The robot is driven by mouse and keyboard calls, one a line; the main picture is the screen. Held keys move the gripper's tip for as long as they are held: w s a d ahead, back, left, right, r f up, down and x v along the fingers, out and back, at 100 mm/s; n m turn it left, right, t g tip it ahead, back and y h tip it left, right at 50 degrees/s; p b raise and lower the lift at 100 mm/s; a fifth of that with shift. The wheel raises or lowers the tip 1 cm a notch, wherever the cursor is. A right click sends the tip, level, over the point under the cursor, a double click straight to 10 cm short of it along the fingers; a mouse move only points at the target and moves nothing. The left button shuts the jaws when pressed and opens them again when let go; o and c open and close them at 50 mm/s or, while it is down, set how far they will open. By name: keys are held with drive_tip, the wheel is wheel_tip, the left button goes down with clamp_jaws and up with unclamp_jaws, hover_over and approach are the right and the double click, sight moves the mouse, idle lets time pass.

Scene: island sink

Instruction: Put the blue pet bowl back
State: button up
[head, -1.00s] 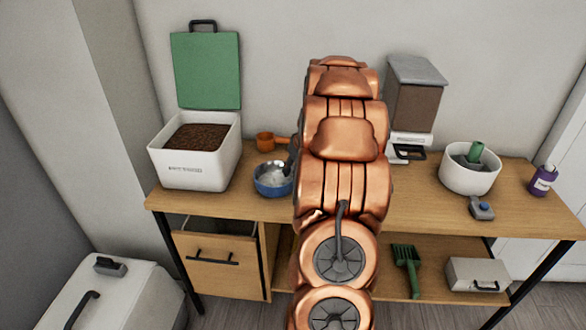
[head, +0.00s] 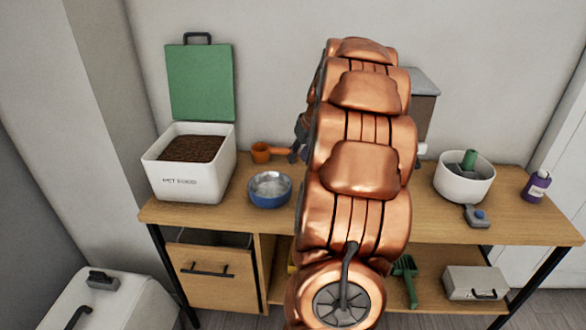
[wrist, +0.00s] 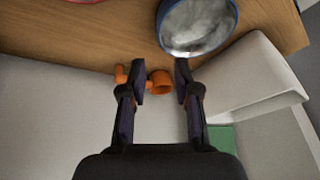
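The blue pet bowl (head: 270,199) stands upright on the wooden table, right of the white pet food box, with a silvery inside. In the wrist view the bowl (wrist: 232,22) lies just past my fingertips, toward the right finger, and is cut off by the top edge. My gripper (wrist: 161,78) is open with nothing between its fingers, apart from the bowl. In the head view only a dark bit of my gripper shows beside my arm, behind and right of the bowl.
An orange scoop (head: 261,153) lies behind the bowl; in the wrist view it (wrist: 160,84) shows beyond the fingers. The pet food box (head: 188,182) has its green lid (head: 200,82) raised.

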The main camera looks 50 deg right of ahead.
drive_tip(key=shift+r, duration=0.15)
drive_tip(key=s+a+f+n+g+y, duration=0.1)
drive_tip(key=s+a+g, duration=0.1)
drive_tip(key=a, duration=1.3)
drive_tip(key=s+a+f+n+g+y, duration=0.1)
drive_tip(key=s+a+g, duration=0.1)
drive_tip(key=a, duration=1.2)
drive_tip(key=s+a+f+n+g, duration=0.1)
drive_tip(key=s+a, duration=0.5)
drive_tip(key=s, duration=0.4)
drive_tip(key=s+a+f+n+g+h, duration=0.1)
drive_tip(key=s+a+f+g, duration=0.1)
drive_tip(key=s+a, duration=0.4)
drive_tip(key=s, duration=0.4)
drive_tip(key=shift+s+a+f+h, duration=0.2)
drive_tip(key=shift+f+h, duration=0.05)
drive_tip(key=shift+h, duration=0.05)
drive_tip(key=s+p+v, duration=0.2)
drive_tip(key=p+v, duration=1.2)
drive_tip(key=v, duration=0.1)
drive_tip(key=shift+r+t, duration=0.3)
drive_tip(key=shift+r, duration=0.05)
